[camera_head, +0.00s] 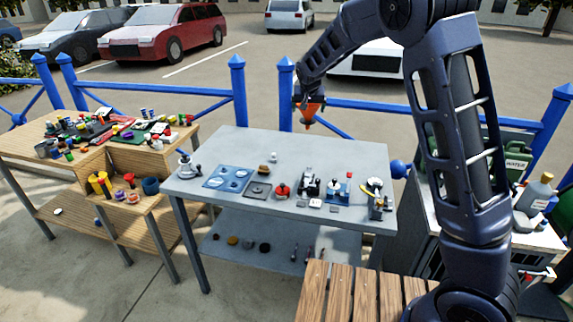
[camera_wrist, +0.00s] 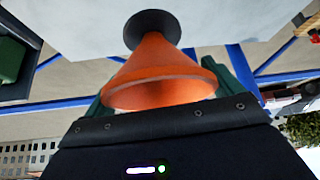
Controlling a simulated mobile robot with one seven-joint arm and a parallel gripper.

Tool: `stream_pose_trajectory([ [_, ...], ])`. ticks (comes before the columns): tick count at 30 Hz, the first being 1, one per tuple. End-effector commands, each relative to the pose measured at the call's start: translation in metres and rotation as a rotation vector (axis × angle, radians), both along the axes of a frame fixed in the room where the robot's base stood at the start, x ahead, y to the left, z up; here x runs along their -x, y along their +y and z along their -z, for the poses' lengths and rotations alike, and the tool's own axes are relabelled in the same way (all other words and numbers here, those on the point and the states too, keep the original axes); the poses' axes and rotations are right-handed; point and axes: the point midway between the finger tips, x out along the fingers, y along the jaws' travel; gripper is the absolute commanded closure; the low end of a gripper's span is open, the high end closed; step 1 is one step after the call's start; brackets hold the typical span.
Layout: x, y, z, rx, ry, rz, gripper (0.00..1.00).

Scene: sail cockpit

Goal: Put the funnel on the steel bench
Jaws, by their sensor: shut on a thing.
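My gripper (camera_head: 309,95) is shut on the orange funnel (camera_head: 309,111). The funnel hangs with its narrow end down, in the air near the back edge of the grey steel bench (camera_head: 235,148) in the head view. In the wrist view the funnel (camera_wrist: 160,72) fills the middle, its wide rim toward me, between my gripper's fingers (camera_wrist: 165,90). A dark round piece shows at its narrow far end. The pale bench top (camera_wrist: 215,22) lies beyond it. I cannot tell the exact height above the bench.
The bench's front half holds a blue tray (camera_head: 228,177), a red item (camera_head: 282,190) and several small devices. Its back half is mostly bare. A cluttered wooden table (camera_head: 30,140) stands left, a bottle-laden cart (camera_head: 530,238) right. Blue railing (camera_head: 375,105) runs behind the bench.

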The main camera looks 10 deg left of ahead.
Motion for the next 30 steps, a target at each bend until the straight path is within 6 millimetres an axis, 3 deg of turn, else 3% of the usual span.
stream_pose_trajectory([
  [5, 0.005, 0.007, 0.01, 0.002, 0.002, -0.008, 0.32],
  [24, 0.004, 0.006, 0.14, 0.002, 0.001, -0.006, 0.32],
  [30, 0.004, 0.007, 0.154, 0.001, -0.001, -0.007, 0.32],
])
